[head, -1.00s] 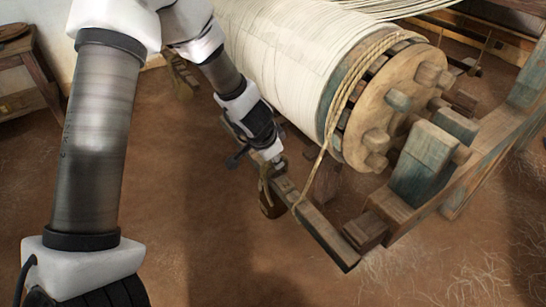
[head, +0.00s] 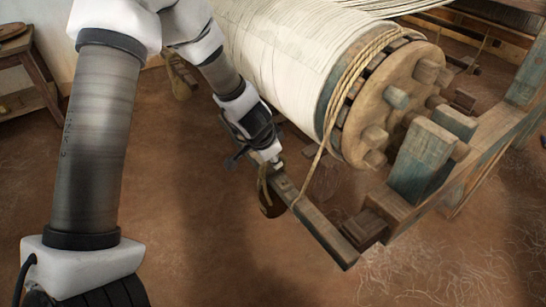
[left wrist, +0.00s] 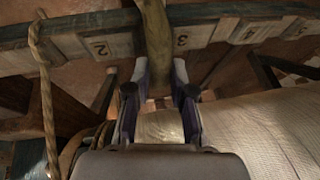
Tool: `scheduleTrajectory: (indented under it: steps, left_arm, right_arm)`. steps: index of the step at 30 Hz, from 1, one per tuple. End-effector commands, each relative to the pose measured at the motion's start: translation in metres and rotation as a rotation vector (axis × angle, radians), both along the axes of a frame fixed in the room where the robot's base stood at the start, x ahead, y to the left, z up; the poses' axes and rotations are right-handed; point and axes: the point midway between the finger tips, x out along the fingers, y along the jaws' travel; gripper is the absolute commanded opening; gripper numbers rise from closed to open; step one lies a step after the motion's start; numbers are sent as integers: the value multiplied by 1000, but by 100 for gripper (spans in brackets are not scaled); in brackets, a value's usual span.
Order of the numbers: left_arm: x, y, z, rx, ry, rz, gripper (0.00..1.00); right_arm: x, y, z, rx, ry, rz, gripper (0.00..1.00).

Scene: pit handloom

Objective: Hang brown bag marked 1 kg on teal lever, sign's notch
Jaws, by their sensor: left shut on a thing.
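The small brown bag (head: 270,202) hangs below my left gripper (head: 272,163) at the lever's side in the head view. Its 1 kg mark cannot be read. My left gripper is shut on the bag's strap, which also shows between the fingers (left wrist: 160,85) in the left wrist view. The lever (head: 318,228) is a long dark bar with teal edges. In the left wrist view, the lever (left wrist: 75,50) carries number plates 2, 3 and 4, and the strap (left wrist: 158,40) crosses it between 2 and 3. Whether the strap rests in a notch cannot be told. No sign shows.
A rope (head: 314,178) runs from the cloth beam (head: 290,60) down to the lever. The beam's pegged wooden wheel (head: 385,105) and loom frame (head: 470,160) stand right of the lever. Bare earth floor (head: 200,220) lies at the front left.

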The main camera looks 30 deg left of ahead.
Motion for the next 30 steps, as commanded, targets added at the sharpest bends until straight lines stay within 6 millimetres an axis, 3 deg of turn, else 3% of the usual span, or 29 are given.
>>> scheduleTrajectory:
  steps: [1,2,4,17,30]
  left_arm:
    - [-1,0,-1,-1,2,-1,0]
    - [-1,0,-1,-1,3,0,26]
    - [-1,0,-1,-1,3,0,51]
    - [-4,0,6,-1,3,1,52]
    - [-41,-3,87,-3,-2,1,52]
  right_arm:
    - [0,0,0,0,0,0,40]
    - [0,0,0,0,0,0,40]
    - [0,0,0,0,0,0,40]
    - [0,0,0,0,0,0,40]
    - [0,0,0,0,0,0,40]
